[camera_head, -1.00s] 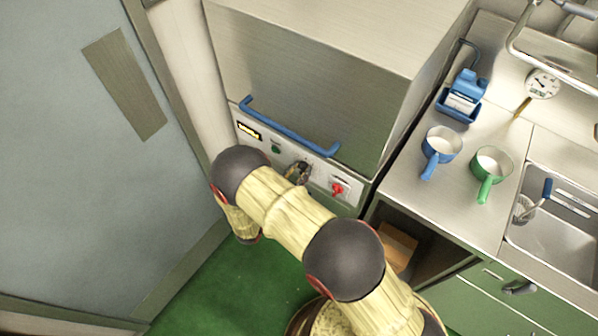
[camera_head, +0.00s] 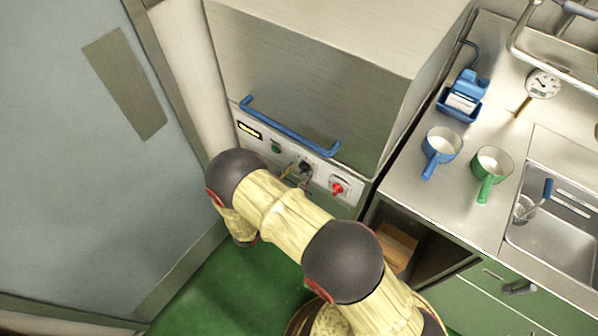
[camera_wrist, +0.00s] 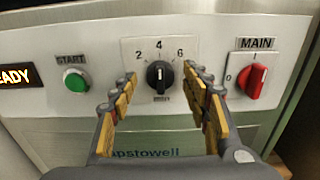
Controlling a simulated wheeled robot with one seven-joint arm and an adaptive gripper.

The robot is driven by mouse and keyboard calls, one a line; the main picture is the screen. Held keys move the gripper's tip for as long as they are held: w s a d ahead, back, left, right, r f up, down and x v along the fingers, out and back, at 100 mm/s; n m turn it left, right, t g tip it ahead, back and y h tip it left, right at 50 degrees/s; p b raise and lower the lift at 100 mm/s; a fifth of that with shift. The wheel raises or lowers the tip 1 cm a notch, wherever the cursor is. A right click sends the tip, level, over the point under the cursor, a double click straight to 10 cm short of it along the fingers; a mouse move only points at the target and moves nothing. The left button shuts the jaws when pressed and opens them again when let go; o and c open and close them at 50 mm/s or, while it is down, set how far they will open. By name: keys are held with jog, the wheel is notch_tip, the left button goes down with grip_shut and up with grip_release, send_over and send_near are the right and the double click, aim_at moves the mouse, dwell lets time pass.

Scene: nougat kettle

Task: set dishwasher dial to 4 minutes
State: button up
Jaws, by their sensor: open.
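The dishwasher dial (camera_wrist: 159,75) is a black round knob on a pale plate marked 2, 4 and 6 in the wrist view. The dial also shows in the head view (camera_head: 306,168) on the dishwasher's front panel. My gripper (camera_wrist: 157,82) is open in the wrist view, one finger on each side of the dial and apart from it. In the head view my gripper (camera_head: 295,177) is small and partly hidden by my arm.
A green START button (camera_wrist: 76,80) is left of the dial, and a red MAIN switch (camera_wrist: 254,80) is close to its right. A lit display (camera_wrist: 18,76) is at far left. The dishwasher's blue handle (camera_head: 290,128) runs above the panel.

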jog(key=v, duration=1.1)
jog(key=shift+w, duration=0.1)
